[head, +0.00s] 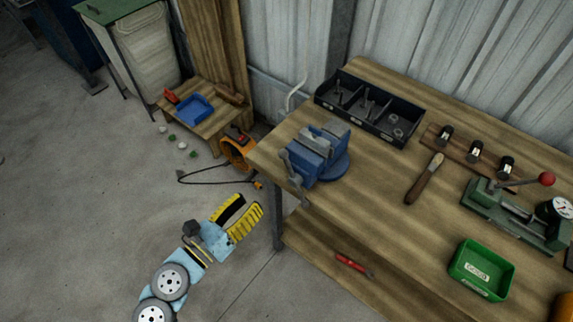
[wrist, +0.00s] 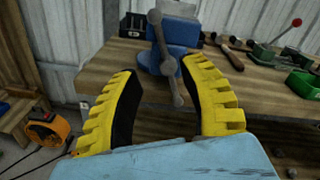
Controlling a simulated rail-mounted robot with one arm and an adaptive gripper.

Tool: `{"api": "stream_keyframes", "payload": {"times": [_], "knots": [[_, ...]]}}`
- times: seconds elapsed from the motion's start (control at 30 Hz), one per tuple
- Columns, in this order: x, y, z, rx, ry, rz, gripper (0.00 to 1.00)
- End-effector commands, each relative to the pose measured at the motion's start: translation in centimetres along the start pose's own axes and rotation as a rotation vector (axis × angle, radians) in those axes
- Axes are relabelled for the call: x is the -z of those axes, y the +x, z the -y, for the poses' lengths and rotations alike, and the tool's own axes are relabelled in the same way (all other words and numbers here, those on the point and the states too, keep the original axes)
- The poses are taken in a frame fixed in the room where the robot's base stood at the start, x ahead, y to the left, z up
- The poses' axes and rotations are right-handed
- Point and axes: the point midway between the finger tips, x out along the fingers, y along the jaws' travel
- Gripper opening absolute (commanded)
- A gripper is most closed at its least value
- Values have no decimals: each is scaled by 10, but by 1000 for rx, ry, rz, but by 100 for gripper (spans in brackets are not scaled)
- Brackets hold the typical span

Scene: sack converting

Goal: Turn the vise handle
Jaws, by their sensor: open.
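A blue bench vise (head: 318,155) is mounted at the left front corner of the wooden workbench. Its grey vise handle (head: 294,176) is a bar with knobbed ends that hangs on the vise's front face, steeply slanted. In the wrist view the handle (wrist: 163,55) stands nearly upright in front of the blue vise (wrist: 180,38), beyond and between my fingertips. My gripper (head: 242,210) has yellow ribbed fingers and is off the bench's left front, apart from the vise. In the wrist view my gripper (wrist: 160,75) is open with nothing between its fingers.
The workbench (head: 385,210) holds a black divided bin (head: 368,110), a file (head: 425,179), a green press (head: 515,215) and a green tray (head: 481,268). A red-handled tool (head: 353,264) lies on the lower shelf. Floor left is mostly clear.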

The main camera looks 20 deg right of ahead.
Motion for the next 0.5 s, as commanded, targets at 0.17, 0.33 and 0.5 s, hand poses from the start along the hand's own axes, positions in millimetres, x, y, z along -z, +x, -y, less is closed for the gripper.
{"api": "stream_keyframes", "payload": {"times": [0.17,0.33,0.5], "knots": [[1,26,0,3,0,0,42],[1,48,0,3,-2,-1,42],[1,70,0,2,-1,-1,42]]}}
